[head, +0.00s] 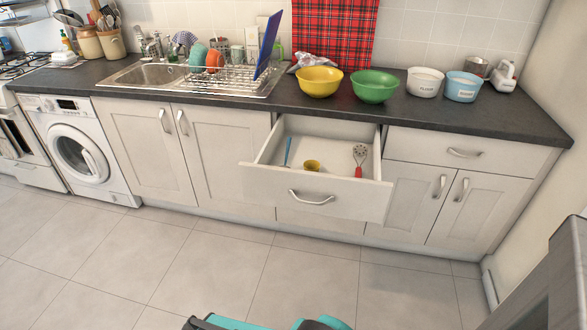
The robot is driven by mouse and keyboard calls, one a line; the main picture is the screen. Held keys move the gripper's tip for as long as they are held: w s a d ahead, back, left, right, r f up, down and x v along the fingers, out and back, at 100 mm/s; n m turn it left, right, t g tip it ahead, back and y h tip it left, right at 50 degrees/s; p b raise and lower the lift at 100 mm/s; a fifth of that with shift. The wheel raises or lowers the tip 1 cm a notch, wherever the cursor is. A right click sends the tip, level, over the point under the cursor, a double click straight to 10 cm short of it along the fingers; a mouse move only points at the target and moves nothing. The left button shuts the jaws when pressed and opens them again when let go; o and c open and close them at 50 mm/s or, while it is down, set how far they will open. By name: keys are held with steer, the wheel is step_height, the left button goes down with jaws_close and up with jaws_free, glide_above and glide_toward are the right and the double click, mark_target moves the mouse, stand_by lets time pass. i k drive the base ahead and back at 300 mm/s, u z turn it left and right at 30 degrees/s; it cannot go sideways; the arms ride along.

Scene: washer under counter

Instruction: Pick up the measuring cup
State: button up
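A small yellow cup (312,166), which looks like the measuring cup, is inside the open drawer (315,196) under the counter. It sits near the middle of the drawer, close behind the front panel, and no handle can be made out on it. A blue stick-like utensil (287,151) lies to its left. A slotted spoon with a red handle (359,159) lies to its right. My gripper cannot be seen; only teal and black parts of my own body show at the bottom edge, well in front of the drawer.
The drawer juts out over the cabinets. Yellow (320,82) and green (375,86) bowls and two tubs stand on the counter (450,118) above. A washing machine (80,151) is at left. A dark grey piece of furniture (550,285) is at lower right. The tiled floor ahead is clear.

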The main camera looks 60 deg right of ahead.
mark_target(289, 139)
steer(key=u, duration=0.1)
steer(key=i, duration=0.95)
steer(key=z, duration=0.05)
